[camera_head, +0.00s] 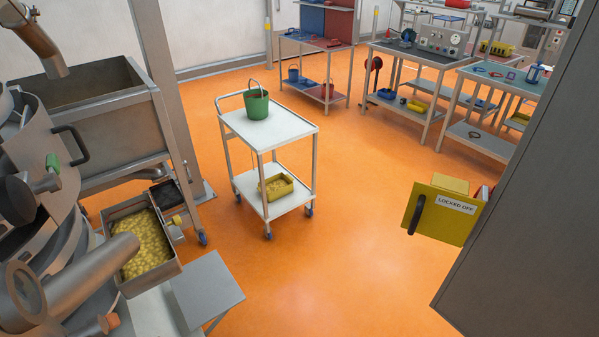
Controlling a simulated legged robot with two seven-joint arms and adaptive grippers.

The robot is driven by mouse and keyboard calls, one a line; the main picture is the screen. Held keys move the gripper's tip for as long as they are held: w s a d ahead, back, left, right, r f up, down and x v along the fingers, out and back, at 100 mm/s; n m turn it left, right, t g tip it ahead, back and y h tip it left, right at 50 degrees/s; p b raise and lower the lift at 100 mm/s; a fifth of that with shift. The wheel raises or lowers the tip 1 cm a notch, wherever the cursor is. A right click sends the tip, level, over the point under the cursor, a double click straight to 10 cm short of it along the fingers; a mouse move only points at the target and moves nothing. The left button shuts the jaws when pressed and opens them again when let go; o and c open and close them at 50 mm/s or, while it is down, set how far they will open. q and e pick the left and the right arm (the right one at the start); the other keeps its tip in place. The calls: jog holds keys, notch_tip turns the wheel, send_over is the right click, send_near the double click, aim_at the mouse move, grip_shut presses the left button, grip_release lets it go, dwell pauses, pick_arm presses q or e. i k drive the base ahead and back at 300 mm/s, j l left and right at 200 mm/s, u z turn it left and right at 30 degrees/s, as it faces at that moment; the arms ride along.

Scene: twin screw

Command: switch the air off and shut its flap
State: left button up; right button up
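A yellow panel (437,226) with a black handle (416,214) and a white label reading "LOCKED OFF" (456,204) stands out from the left edge of the grey cabinet at the right. It looks like the flap, swung out, but how far open it is I cannot tell. A smaller yellow part (450,184) shows behind its top edge. The air switch itself cannot be made out. Neither of my grippers is in view.
The grey cabinet (530,200) fills the right side. A white trolley (265,128) with a green bucket (257,104) and yellow tub (276,187) stands mid-floor. Machinery with a tray of yellow pieces (145,245) fills the left. Benches line the back. Orange floor (345,240) between is clear.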

aim_at(490, 190)
jog(key=k+l+z, duration=0.1)
jog(key=z, duration=0.35)
jog(key=l+z, duration=0.1)
jog(key=z, duration=0.4)
jog(key=k+l, duration=0.05)
